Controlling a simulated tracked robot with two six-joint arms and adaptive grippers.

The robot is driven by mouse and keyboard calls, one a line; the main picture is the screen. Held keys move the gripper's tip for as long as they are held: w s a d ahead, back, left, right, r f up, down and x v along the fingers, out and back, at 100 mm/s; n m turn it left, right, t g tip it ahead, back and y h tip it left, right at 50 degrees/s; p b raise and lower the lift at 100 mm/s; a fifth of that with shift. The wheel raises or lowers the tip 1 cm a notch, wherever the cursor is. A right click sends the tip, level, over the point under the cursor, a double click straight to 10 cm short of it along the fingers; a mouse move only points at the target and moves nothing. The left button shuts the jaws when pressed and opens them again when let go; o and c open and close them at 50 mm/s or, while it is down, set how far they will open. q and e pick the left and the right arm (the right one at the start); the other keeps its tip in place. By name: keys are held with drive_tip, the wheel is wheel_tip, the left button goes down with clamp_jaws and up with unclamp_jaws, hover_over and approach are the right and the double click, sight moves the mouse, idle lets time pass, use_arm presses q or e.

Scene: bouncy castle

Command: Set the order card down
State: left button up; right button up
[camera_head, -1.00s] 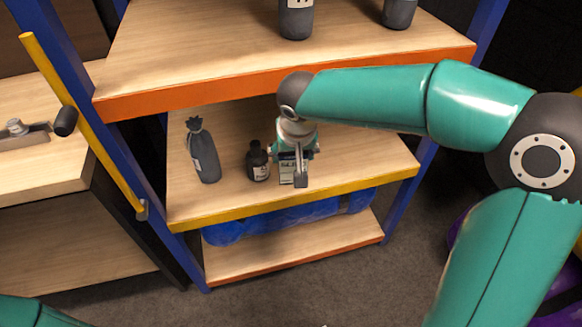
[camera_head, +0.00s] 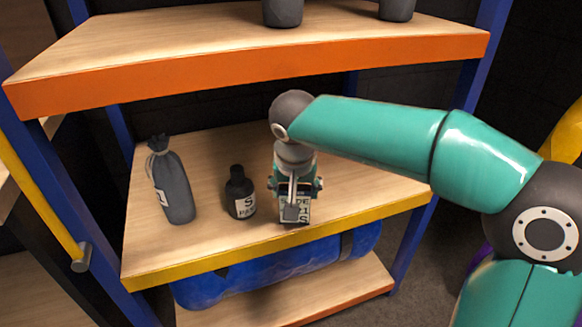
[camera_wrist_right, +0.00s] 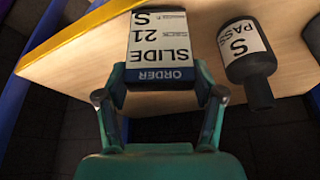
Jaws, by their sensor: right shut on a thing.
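The order card (camera_wrist_right: 160,50) is a white and dark-blue block printed "ORDER SLIDE 21 S". My right gripper (camera_wrist_right: 160,95) is shut on it, with one finger on each side. In the head view the card (camera_head: 295,213) is at the front of the middle shelf (camera_head: 345,200), close to its yellow edge, with my right gripper (camera_head: 295,190) over it. I cannot tell whether the card's base touches the shelf. My left gripper is out of view.
A dark bottle labelled "S PASS" (camera_head: 240,197) stands just left of the card; it also shows in the right wrist view (camera_wrist_right: 245,55). A grey tied bag (camera_head: 172,185) stands further left. The orange-edged upper shelf (camera_head: 240,85) is above my arm. The middle shelf is clear to the right.

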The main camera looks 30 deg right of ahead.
drive_tip(key=w+d, duration=0.4)
drive_tip(key=w, duration=0.1)
drive_tip(key=w+d, duration=0.2)
drive_tip(key=shift+w, duration=0.35)
drive_tip(key=w+d, duration=0.1)
drive_tip(key=w+f+b, duration=0.1)
drive_tip(key=shift+w+d+f, duration=0.2)
drive_tip(key=shift+w+d, duration=0.15)
drive_tip(key=shift+d, duration=0.05)
drive_tip(key=shift+f, duration=0.15)
drive_tip(key=o, duration=1.6)
drive_tip(key=shift+c, duration=0.2)
